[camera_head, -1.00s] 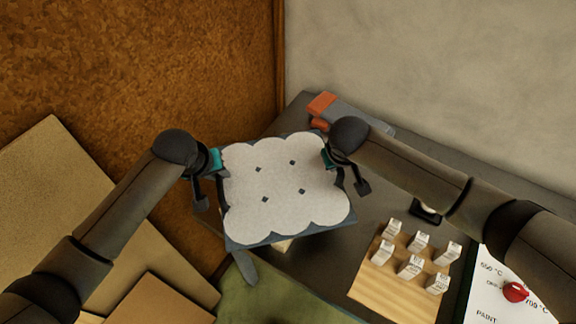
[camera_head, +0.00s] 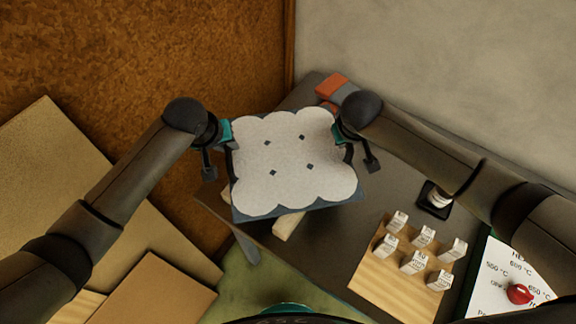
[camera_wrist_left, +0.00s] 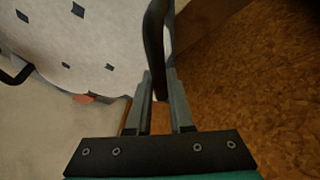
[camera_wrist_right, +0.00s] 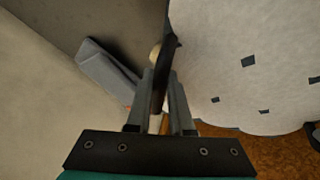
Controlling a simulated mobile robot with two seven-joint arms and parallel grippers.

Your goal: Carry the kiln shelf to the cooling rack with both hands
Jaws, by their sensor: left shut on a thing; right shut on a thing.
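The kiln shelf (camera_head: 345,197) is a dark slab topped by a white, scalloped sheet (camera_head: 290,165) with several small dark diamonds. It looks roughly level in the head view. My left gripper (camera_head: 231,143) is shut on a black handle (camera_wrist_left: 155,45) at its left side. My right gripper (camera_head: 340,141) is shut on a black handle (camera_wrist_right: 165,60) at its right side. Pale wooden bars (camera_head: 287,226) stick out beneath the shelf's near edge, possibly part of the cooling rack. The shelf hides most of them, and I cannot tell whether it touches them.
A dark table (camera_head: 330,250) lies below. On it are a wooden block (camera_head: 385,285) with several white labelled pieces, a dark-based small item (camera_head: 436,198), a white panel with a red knob (camera_head: 519,294), and an orange block (camera_head: 332,86) behind. Boards (camera_head: 50,160) lean at left.

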